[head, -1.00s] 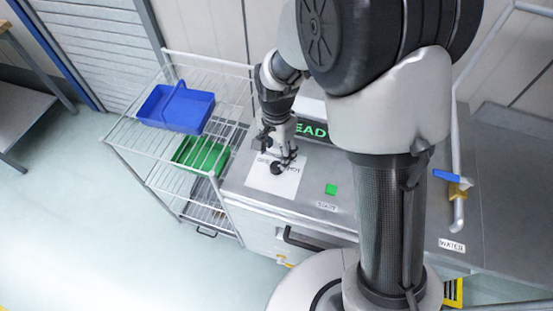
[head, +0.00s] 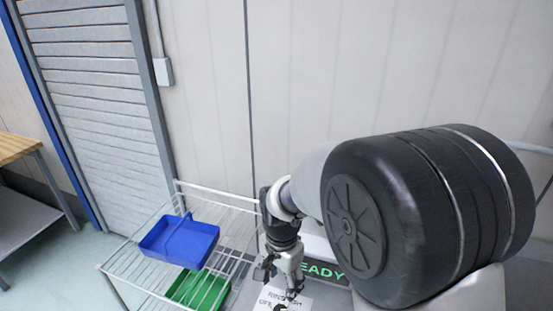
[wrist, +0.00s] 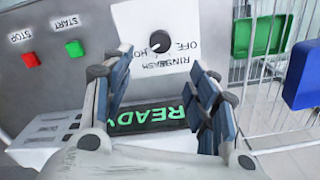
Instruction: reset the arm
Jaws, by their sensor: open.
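My gripper (head: 284,281) hangs down over the machine's top panel in the head view, its fingers apart and empty. In the wrist view my gripper (wrist: 155,95) has a finger on each side, with open space between them. Past the fingertips is a black knob (wrist: 160,41) on a white label plate (wrist: 168,15) with printed words, including OFF and RINSE. A dark display (wrist: 150,118) with green READY letters shows between and below the fingers. The knob's lower part is cut off in the head view.
A green button (wrist: 74,48) and a red button (wrist: 29,60) sit left on the panel in the wrist view. A wire rack (head: 125,262) stands left of my arm, holding a blue tote (head: 180,243) and a green tote (head: 197,289). A shutter (head: 95,100) and wall are behind.

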